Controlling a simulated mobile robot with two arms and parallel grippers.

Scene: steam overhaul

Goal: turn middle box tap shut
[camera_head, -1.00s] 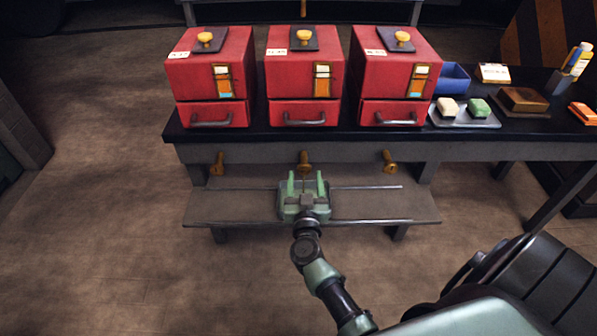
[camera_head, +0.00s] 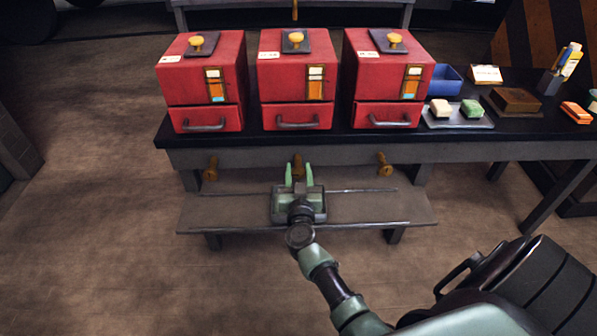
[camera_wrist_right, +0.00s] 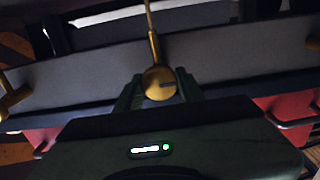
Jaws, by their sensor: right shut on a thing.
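The middle box tap (camera_head: 297,163) is a brass tap on the grey front rail, below the middle red box (camera_head: 291,75). My right gripper (camera_head: 298,170) reaches up to it from the front, one green finger on each side. It is shut on the tap. In the right wrist view the round brass tap end (camera_wrist_right: 158,82), with a dark mark on it, sits between the fingers, and a thin brass stem runs from it to the top of the picture. My left gripper does not show.
Two similar taps, left (camera_head: 210,168) and right (camera_head: 384,164), sit on the same rail. A low grey shelf (camera_head: 380,210) lies under my gripper. Left (camera_head: 203,80) and right (camera_head: 388,75) red boxes flank the middle one. A tray (camera_head: 482,122) with two blocks stands at right.

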